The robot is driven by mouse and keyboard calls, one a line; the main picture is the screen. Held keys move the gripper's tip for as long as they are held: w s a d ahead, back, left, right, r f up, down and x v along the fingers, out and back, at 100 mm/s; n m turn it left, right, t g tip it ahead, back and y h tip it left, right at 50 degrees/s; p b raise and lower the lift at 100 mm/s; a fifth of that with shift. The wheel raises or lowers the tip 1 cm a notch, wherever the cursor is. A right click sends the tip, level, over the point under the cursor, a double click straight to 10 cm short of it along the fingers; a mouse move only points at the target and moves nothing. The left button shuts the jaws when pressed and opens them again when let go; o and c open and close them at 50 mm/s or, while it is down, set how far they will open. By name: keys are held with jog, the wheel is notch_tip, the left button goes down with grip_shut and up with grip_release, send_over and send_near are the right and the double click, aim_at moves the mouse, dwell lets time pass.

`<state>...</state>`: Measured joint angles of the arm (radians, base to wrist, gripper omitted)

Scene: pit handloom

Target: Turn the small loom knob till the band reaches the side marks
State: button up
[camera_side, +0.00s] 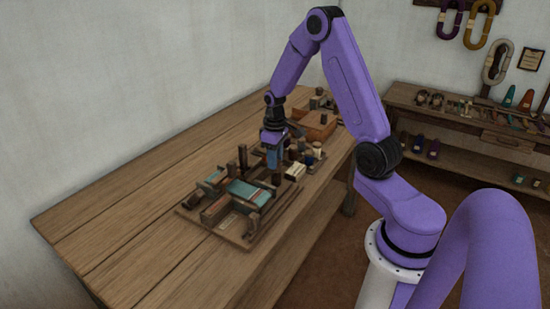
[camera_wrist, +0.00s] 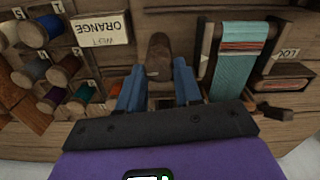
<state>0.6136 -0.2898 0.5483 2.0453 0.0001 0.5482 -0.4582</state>
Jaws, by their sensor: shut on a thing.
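My gripper (camera_wrist: 157,80) has its two blue fingers around a brown wooden knob (camera_wrist: 159,52) and is shut on it. In the side view my gripper (camera_side: 272,157) points down at the far end of the small loom, where the knob is hidden. The loom's teal band (camera_wrist: 243,65), with orange and pale cross stripes near its upper end, lies right of the fingers in the wrist view. It also shows in the side view (camera_side: 250,193), on the wooden loom frame (camera_side: 243,238).
A wooden box (camera_side: 318,123) sits behind on the bench (camera_side: 120,235). The bench's near left part is clear.

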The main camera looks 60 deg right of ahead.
dwell(0.4)
jog(key=o, duration=1)
jog(key=shift+o, duration=0.2)
jog(key=shift+r, duration=0.1)
notch_tip(320, 180, up, 17)
jog(key=shift+r, duration=0.15)
